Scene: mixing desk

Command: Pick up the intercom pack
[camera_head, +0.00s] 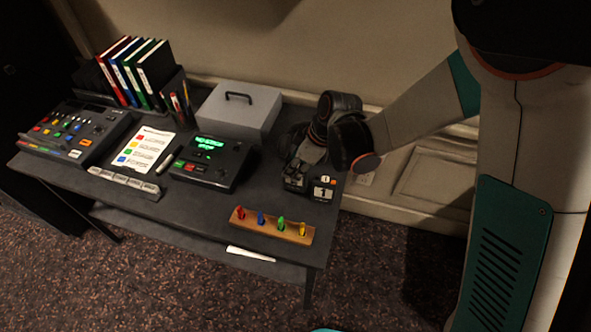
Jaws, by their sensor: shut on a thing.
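The intercom pack (321,190) appears to be the small black unit with orange buttons and white labels marked "1", at the right end of the dark desk. My gripper (297,174) is at this unit, reaching in from behind and above. It is shut on the pack, though the fingers are dark against it and hard to make out. My gripper and wrist hide the pack's back part. I cannot tell whether the pack touches the desk.
A wooden strip with coloured pegs (272,225) lies in front of the pack. To the left are a console with a green display (208,163), a grey box (239,107), a colour-coded sheet (146,148), a mixer (75,132) and binders (137,75). A wall stands behind.

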